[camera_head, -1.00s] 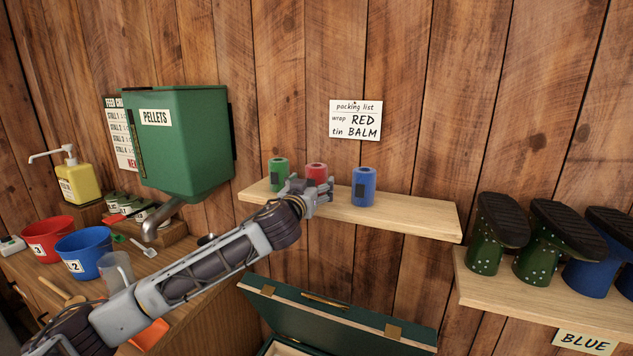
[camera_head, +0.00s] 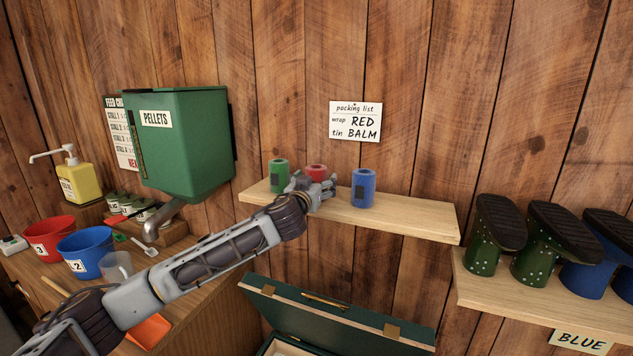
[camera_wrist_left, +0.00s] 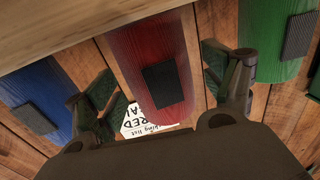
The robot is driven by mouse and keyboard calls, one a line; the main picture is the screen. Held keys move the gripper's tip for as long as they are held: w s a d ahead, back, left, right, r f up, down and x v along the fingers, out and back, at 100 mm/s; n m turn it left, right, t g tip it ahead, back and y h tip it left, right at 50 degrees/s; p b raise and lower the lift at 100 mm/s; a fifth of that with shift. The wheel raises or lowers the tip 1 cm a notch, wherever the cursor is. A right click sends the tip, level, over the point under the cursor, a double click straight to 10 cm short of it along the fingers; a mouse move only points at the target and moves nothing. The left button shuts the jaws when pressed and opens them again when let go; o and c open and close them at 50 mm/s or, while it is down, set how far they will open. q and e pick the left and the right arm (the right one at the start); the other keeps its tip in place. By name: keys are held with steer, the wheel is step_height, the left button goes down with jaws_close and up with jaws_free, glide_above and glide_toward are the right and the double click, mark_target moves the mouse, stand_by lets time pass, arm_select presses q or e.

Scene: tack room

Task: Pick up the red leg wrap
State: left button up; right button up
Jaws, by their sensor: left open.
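The red leg wrap (camera_head: 316,172) stands on the small wooden shelf (camera_head: 405,219), between a green wrap (camera_head: 279,174) and a blue wrap (camera_head: 363,188). My left gripper (camera_head: 322,186) is in front of it and hides its lower part in the head view. In the left wrist view the red wrap (camera_wrist_left: 152,65), with a dark patch, lies between the two open fingers of my left gripper (camera_wrist_left: 160,88). The fingers stand on either side of it, with a visible gap at least on the right. My right gripper is not in view.
The blue wrap (camera_wrist_left: 35,92) and green wrap (camera_wrist_left: 278,40) stand close outside the fingers. A packing list (camera_head: 356,121) hangs above the shelf. An open green case (camera_head: 340,317) is below.

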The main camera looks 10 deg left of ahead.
arm_select(q)
steer(key=shift+w, duration=0.85)
steer(key=c, duration=1.2)
